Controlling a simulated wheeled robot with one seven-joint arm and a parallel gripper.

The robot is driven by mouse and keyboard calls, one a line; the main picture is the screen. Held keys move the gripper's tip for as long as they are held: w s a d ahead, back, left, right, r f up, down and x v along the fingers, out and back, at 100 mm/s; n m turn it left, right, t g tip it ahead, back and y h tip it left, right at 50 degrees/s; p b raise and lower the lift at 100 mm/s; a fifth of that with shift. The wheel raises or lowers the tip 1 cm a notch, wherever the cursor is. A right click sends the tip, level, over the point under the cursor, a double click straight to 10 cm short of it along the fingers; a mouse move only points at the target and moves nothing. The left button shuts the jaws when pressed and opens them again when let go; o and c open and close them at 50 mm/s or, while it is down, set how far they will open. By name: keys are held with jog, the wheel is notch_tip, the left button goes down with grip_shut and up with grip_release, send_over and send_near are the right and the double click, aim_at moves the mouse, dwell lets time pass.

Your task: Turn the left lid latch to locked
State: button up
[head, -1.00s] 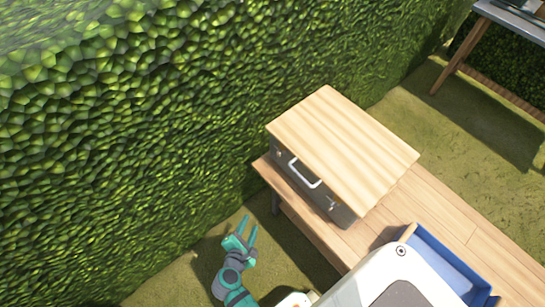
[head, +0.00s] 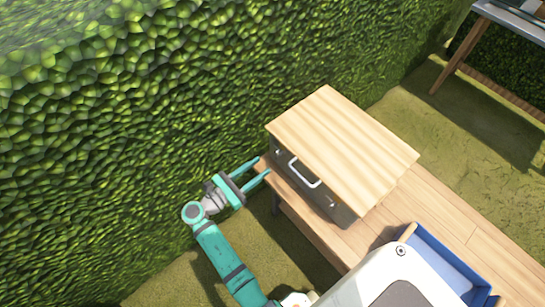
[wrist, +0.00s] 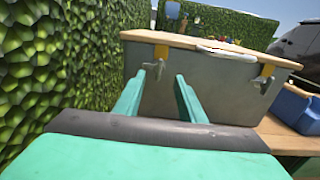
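A grey box (head: 324,196) with a pale wooden lid (head: 342,136) stands on a wooden bench; the lid is down. The box front (wrist: 228,97) faces my gripper in the wrist view. The left lid latch (wrist: 154,68) is a small grey lever below a yellow bracket, just beyond the gap between my fingers. The right latch (wrist: 262,84) sits under another yellow bracket. My gripper (wrist: 158,88) is open and empty, its fingers pointing at the box front around the left latch's line. In the head view my gripper (head: 263,166) is just off the box's left front corner.
A white handle (head: 304,174) is on the box front. A hedge (head: 130,120) rises close on the left of my gripper. A blue tray (head: 450,262) sits on the bench (head: 425,205) to the right. Another table (head: 510,18) stands far back right.

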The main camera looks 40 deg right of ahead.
aim_at(276, 155)
jog(key=d, duration=0.7)
jog(key=shift+w+d, duration=0.1)
jog(key=shift+w, duration=0.2)
grip_shut()
